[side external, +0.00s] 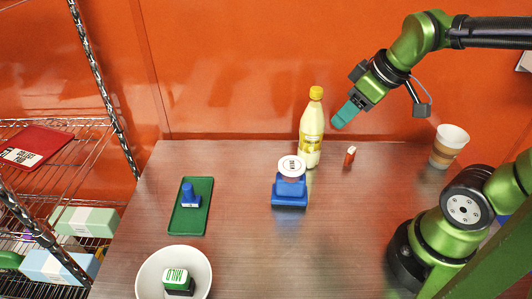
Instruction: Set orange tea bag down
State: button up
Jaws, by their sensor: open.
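My gripper (343,115), with teal fingers, is raised over the back of the table, just right of the yellow-capped bottle. It is open, and I see nothing between its fingers from this side. A small orange-red item with a white top (349,157) stands on the table below and slightly right of the fingers, apart from them. It may be the orange tea bag, but it is too small to tell. No other orange tea bag shows.
A pale yellow bottle (312,135) stands left of my gripper. A blue block with a round white-topped piece (290,192), a green tray (205,217) holding a blue item, a white bowl (145,285) and a cup (448,148) share the table. The middle right is clear.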

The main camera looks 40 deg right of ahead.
jog(key=s+a+m, duration=0.1)
jog(key=m, duration=0.1)
jog(key=s+a+r+m+t, duration=0.1)
jog(key=m, duration=0.1)
jog(key=a+r+m+y, duration=0.1)
jog(key=shift+s+a+m+t, duration=0.3)
jog(key=shift+s+a+m, duration=0.05)
jog(key=shift+s+m, duration=0.05)
